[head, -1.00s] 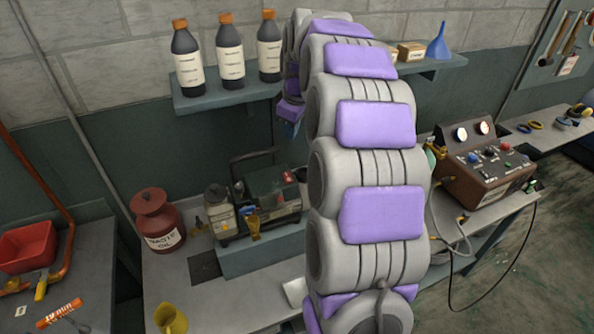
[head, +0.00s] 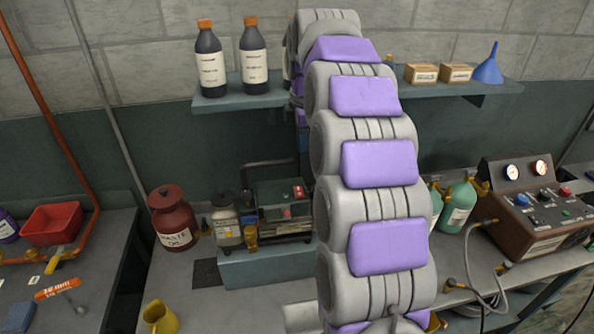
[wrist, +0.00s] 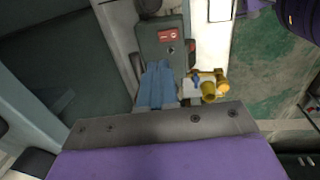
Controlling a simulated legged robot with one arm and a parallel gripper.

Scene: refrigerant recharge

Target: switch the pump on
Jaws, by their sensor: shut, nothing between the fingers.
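The pump (head: 283,212) is a dark green box with a black handle, on a grey-green block on the bench. A small red switch (head: 298,191) is on its top. In the wrist view the pump's top (wrist: 150,36) is ahead of the fingers, with a red plate (wrist: 167,35) bearing white marks. My gripper (wrist: 158,66) has blue fingers held together, empty, pointing at the pump's top below the red plate. The gap between fingertips and pump is hard to judge. In the head view my arm covers most of the gripper and the pump's right side.
A red waste oil can (head: 173,220) and a labelled bottle (head: 227,222) stand left of the pump. A shelf (head: 240,101) with dark bottles hangs above. Green cylinders (head: 457,206) and a gauge box (head: 525,212) stand right. Brass fittings (wrist: 208,86) lie beside the fingers in the wrist view.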

